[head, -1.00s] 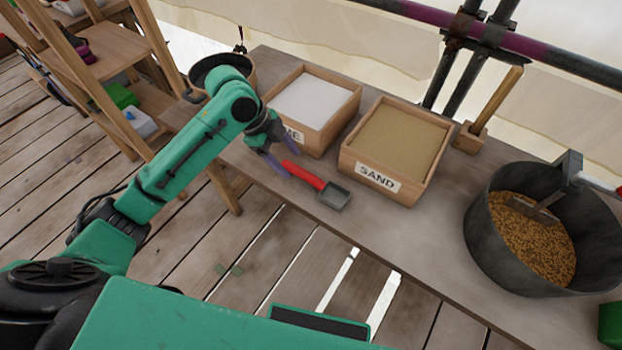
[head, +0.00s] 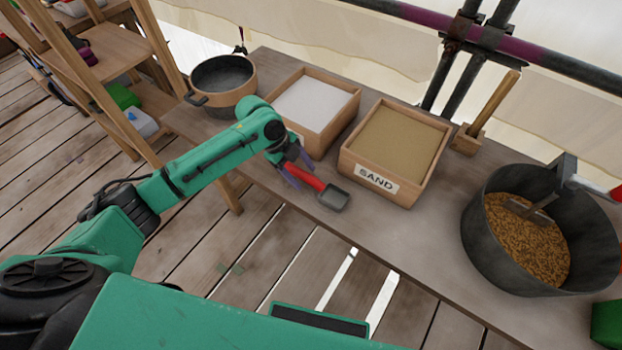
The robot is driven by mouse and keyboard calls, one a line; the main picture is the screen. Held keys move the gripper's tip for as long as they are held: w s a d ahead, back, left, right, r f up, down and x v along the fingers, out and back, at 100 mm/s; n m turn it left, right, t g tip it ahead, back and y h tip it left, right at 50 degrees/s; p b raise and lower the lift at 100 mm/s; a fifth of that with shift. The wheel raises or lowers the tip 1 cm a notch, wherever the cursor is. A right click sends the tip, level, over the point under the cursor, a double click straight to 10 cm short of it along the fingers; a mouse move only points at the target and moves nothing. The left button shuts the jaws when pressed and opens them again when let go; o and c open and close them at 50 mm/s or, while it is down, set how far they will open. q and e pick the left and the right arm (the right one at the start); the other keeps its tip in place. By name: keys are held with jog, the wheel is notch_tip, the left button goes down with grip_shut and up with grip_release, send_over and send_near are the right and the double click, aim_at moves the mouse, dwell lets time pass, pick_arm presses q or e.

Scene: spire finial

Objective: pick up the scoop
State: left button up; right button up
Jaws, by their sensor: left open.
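The scoop (head: 334,198) lies on the wooden bench in front of the sand box. It has a red handle pointing back-left and a grey metal pan at its right end. My left gripper (head: 299,175) is open at the handle, with its purple-tipped fingers on either side of the red part as far as I can see. Part of the handle is hidden behind the gripper. Whether the fingers touch it I cannot tell. My right gripper is not in view.
A box of sand (head: 398,150) and a box of white powder (head: 316,105) stand behind the scoop. A dark pot (head: 222,80) is at the back left. A large grey tub (head: 490,240) of grainy material and a wooden mallet (head: 485,120) are at the right. Shelves stand left.

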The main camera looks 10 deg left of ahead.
aim_at(302, 173)
pick_arm(q)
jog(key=shift+f, duration=0.1)
grip_shut()
notch_tip(302, 173, up, 20)
jog(key=shift+b, duration=0.3)
